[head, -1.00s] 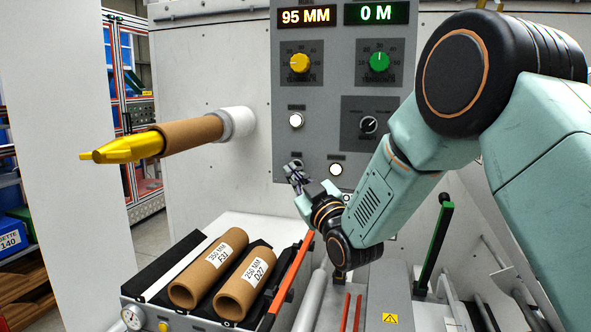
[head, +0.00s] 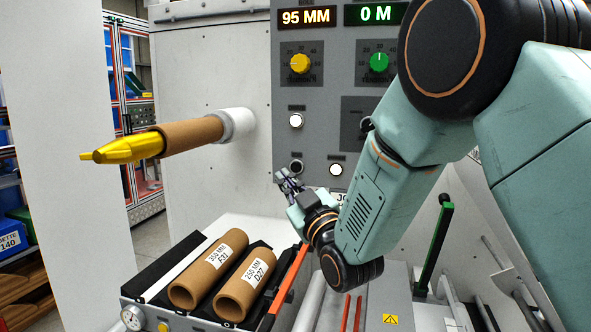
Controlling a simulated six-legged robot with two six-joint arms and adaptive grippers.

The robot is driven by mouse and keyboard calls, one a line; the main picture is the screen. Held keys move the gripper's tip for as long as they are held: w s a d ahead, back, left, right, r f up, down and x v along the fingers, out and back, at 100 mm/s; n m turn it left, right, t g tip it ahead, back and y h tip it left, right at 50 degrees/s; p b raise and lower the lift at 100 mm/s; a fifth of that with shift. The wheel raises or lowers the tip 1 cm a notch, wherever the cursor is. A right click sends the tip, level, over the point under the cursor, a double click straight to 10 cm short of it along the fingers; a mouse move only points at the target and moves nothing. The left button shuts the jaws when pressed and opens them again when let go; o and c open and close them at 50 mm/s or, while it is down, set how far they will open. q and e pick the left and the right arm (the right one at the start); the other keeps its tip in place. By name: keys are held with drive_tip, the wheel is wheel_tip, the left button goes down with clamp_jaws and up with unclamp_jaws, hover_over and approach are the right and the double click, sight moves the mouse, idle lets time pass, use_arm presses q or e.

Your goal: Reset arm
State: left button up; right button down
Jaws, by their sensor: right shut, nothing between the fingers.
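My right arm comes in from the right in the head view. Its gripper (head: 287,181) is shut and empty, in front of the lower edge of the grey control panel (head: 340,105). It is close to a dark round button (head: 296,166); whether it touches the panel cannot be told. My left gripper is not in view.
A cardboard tube (head: 190,134) sits on a shaft with a yellow tip (head: 125,151). An orange-red bar (head: 288,280) and a green-handled lever (head: 435,245) stand nearby.

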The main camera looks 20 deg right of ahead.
idle(0.4)
drive_tip(key=s+d+f+m+g+h+b, duration=0.15)
drive_tip(key=s+f+g, duration=0.25)
drive_tip(key=f, duration=0.7)
drive_tip(key=s+d+f+m+g+b, duration=0.1)
drive_tip(key=s+f+m+g, duration=0.25)
drive_tip(key=f, duration=0.75)
drive_tip(key=s+d+f+m+g+h+b, duration=0.1)
drive_tip(key=s+f+g, duration=0.3)
drive_tip(key=f, duration=0.8)
drive_tip(key=s+f+g+b, duration=0.2)
drive_tip(key=s+f+g, duration=0.1)
drive_tip(key=s+f, duration=0.5)
drive_tip(key=s+f+m+g+b, duration=0.1)
drive_tip(key=s+f+g+b, duration=0.2)
drive_tip(key=s+f, duration=0.5)
drive_tip(key=s+f+g+b, duration=0.2)
drive_tip(key=s+f, duration=0.7)
drive_tip(key=s, duration=0.9)
drive_tip(key=shift+d+m+g+h, duration=0.35)
drive_tip(key=shift+m+g, duration=0.05)
drive_tip(key=shift+g, duration=0.45)
